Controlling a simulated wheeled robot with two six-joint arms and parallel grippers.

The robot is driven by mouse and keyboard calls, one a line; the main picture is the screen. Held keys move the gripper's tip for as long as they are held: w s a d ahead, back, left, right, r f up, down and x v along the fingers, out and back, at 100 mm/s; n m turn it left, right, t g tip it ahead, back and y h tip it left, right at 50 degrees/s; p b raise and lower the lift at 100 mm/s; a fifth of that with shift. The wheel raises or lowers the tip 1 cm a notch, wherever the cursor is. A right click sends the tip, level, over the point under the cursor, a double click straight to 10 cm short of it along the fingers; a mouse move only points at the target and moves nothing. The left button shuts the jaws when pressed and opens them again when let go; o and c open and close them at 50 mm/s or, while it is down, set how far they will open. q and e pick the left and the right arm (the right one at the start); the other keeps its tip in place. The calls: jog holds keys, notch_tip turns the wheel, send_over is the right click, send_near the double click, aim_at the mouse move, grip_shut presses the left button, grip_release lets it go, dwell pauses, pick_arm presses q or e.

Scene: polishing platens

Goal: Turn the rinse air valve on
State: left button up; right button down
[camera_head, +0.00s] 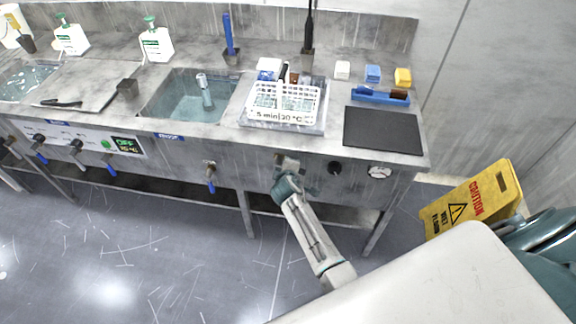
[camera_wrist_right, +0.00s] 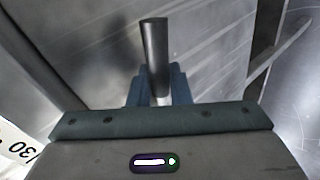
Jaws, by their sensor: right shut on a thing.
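My right gripper (camera_head: 284,170) is at the front panel of the steel bench, below the white basket. In the right wrist view my right gripper (camera_wrist_right: 157,92) is shut on a dark grey cylindrical handle (camera_wrist_right: 155,45), which looks like the rinse air valve handle. The handle stands up between the teal fingers, and its lower end is hidden by them. In the head view the gripper covers most of the valve, so I cannot read its position there. My left gripper is not in view.
A blue-levered valve (camera_head: 210,178) hangs left of my gripper. A black knob (camera_head: 334,167) and a round gauge (camera_head: 379,171) sit to its right. The white basket (camera_head: 284,103) stands on the bench above. A yellow wet-floor sign (camera_head: 470,203) stands at right.

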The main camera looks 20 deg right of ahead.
jog(key=shift+r+h, duration=0.2)
jog(key=shift+h, duration=0.1)
dwell(0.4)
jog(key=c, duration=1.6)
grip_release()
jog(key=shift+c, duration=0.2)
jog(key=shift+p, duration=0.3)
jog(key=p+v, duration=0.7)
jog(key=v, duration=0.3)
jog(key=shift+s+a+r, duration=0.15)
jog(key=shift+s+r, duration=0.05)
jog(key=shift+r, duration=0.05)
jog(key=shift+f, duration=0.1)
